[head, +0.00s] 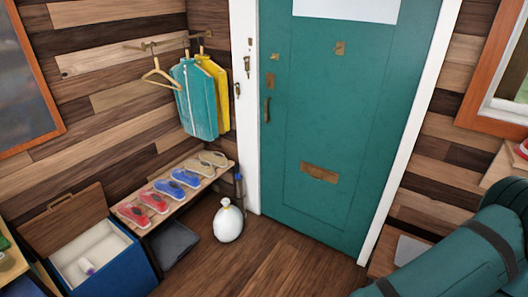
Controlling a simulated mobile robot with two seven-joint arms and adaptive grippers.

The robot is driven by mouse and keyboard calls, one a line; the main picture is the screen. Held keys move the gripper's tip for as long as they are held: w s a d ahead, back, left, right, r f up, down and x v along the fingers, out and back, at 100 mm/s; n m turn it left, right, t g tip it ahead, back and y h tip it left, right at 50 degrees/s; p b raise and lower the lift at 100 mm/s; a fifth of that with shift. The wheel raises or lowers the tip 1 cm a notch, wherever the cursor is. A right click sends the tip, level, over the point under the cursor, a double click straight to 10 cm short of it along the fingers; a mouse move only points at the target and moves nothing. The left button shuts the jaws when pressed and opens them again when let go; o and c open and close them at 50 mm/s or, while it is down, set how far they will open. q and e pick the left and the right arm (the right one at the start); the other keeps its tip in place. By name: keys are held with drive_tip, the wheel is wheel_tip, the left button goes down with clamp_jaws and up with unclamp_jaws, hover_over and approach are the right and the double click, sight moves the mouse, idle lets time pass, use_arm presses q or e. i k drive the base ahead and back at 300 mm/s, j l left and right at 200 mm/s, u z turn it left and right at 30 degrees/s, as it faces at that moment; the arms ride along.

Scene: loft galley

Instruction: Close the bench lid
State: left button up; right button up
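The bench is a blue box (128,265) at the lower left of the head view. Its brown wooden lid (66,219) stands open, tilted up at the back towards the plank wall. The cream inside of the box (98,247) is exposed. Neither my left nor my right gripper is in view.
A white rounded object (228,223) stands near the teal door (335,130). A teal roll (455,262) fills the lower right. Floor between is clear.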

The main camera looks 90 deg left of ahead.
sight(48, 233)
drive_tip(key=u, duration=4.45)
drive_tip(key=i+u, duration=0.1)
drive_tip(key=i+j+z, duration=0.2)
drive_tip(key=i, duration=0.25)
drive_tip(key=i+z, duration=0.25)
drive_tip(key=i, duration=0.25)
drive_tip(key=i+j+z, duration=0.2)
drive_tip(key=i+j, duration=0.15)
drive_tip(key=i+j+z, duration=0.2)
drive_tip(key=i, duration=0.3)
drive_tip(key=j, duration=0.1)
